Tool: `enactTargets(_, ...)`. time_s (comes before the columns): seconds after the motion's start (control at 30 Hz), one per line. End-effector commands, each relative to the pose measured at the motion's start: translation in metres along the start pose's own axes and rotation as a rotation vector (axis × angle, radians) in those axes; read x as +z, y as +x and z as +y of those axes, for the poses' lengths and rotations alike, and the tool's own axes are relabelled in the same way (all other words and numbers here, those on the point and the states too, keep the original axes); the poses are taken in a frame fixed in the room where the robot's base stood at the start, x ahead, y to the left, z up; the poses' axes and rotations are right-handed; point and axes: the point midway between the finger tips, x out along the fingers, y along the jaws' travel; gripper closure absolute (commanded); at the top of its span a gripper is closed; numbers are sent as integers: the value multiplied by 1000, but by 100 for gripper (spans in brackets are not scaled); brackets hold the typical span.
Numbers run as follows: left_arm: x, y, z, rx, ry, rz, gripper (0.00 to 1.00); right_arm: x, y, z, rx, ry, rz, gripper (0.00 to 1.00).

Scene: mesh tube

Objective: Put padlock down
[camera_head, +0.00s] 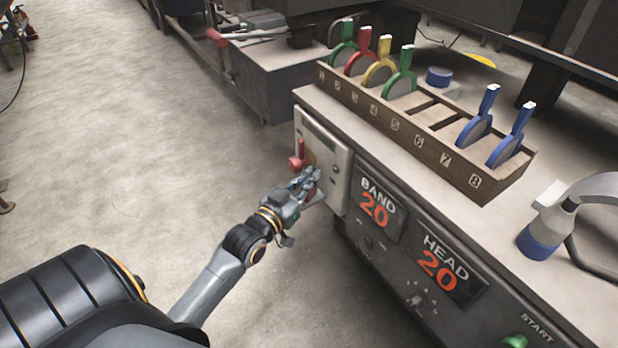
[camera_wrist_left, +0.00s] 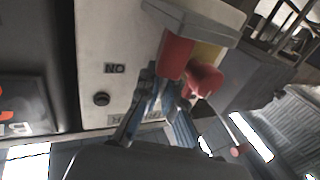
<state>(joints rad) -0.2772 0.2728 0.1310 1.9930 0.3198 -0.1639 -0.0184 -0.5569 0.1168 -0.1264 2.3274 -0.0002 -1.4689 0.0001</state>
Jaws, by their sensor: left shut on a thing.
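A red block that I take to be the padlock (camera_wrist_left: 175,57) is at the fingertips of my left gripper (camera_wrist_left: 158,98) in the left wrist view. It is close to a small grey ledge (camera_wrist_left: 195,20); I cannot tell whether they touch. In the head view my left gripper (camera_head: 306,182) is shut at the machine's switch panel, just below a red switch handle (camera_head: 297,161). Only a little red (camera_head: 314,191) shows at its fingers there; the rest is hidden. The switch handle also shows beside the block in the left wrist view (camera_wrist_left: 207,80). My right gripper is not in view.
BAND and HEAD displays are right of the panel.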

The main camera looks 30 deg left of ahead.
Motion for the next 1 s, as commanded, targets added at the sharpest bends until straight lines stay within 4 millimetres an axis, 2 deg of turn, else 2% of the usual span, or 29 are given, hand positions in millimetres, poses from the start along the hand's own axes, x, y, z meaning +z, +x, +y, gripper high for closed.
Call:
enactTargets(0.03,2,0,0,0,0,-1,100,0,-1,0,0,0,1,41)
enactTargets(0.07,2,0,0,0,0,-1,88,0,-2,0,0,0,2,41)
enactTargets(0.1,2,0,0,0,0,-1,85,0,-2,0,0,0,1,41)
enactTargets(0.47,-2,-1,0,0,0,0,85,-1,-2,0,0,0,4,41)
enactTargets(0.63,0,-22,0,0,1,-4,85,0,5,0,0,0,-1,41)
enactTargets(0.7,0,-35,0,0,1,-6,85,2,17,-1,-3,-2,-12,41)
enactTargets(1.0,0,-92,0,0,0,-5,85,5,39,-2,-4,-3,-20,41)
